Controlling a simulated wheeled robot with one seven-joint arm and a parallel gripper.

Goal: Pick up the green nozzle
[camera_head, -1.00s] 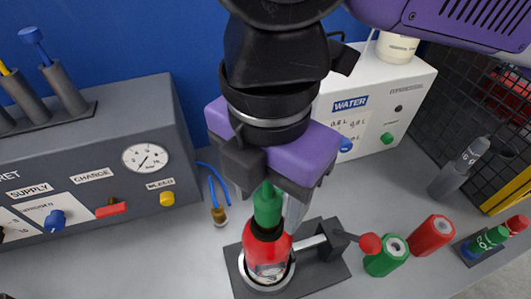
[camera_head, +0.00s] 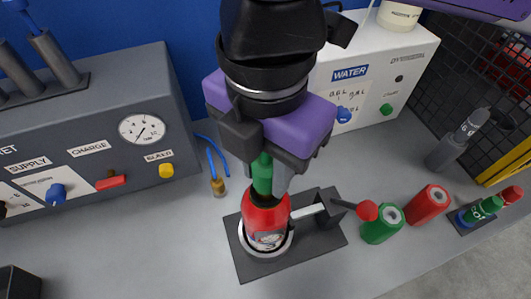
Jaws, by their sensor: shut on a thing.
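The green nozzle (camera_head: 262,176) stands upright on the dark neck of a small red extinguisher bottle (camera_head: 266,219). My gripper (camera_head: 264,172) points down from above, with its fingers on both sides of the nozzle, shut on it. The nozzle's top is hidden by the purple and dark gripper body. The nozzle looks in line with the bottle; I cannot tell whether the two are fastened. The bottle sits in a round ring on a dark clamp base (camera_head: 315,238), with a red-knobbed lever (camera_head: 367,211) at its right.
Green (camera_head: 381,226) and red (camera_head: 430,205) hollow-topped pieces stand to the right. A rack with small bottles (camera_head: 482,209) is at far right. A grey gauge panel (camera_head: 90,130) and white water unit (camera_head: 372,75) stand behind. Front bench is clear, except a dark bin (camera_head: 18,283) at left.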

